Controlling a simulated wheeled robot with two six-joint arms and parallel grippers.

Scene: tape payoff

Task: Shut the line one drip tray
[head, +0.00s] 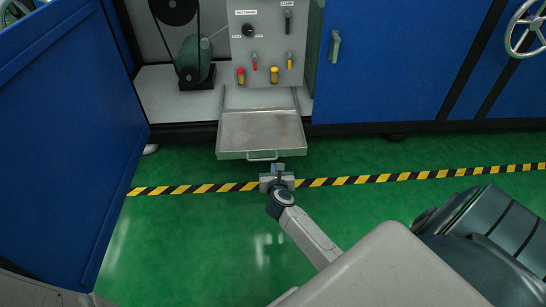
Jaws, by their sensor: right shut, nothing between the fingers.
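The drip tray (260,131) is a shallow grey metal tray with a brownish floor. It is slid out on rails from the bottom of the open machine bay and sticks out over the green floor. Its small handle (262,156) is on the front face. My right gripper (278,168) is shut and empty, just in front of the tray's front face and a little right of the handle. I cannot tell whether it touches the tray. My left gripper is not in view.
A blue cabinet door (63,130) stands open on the left. A control panel (266,42) with levers and knobs is above the tray, beside a green motor (193,60). Blue closed doors (390,60) are on the right. Yellow-black tape (400,177) crosses the clear floor.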

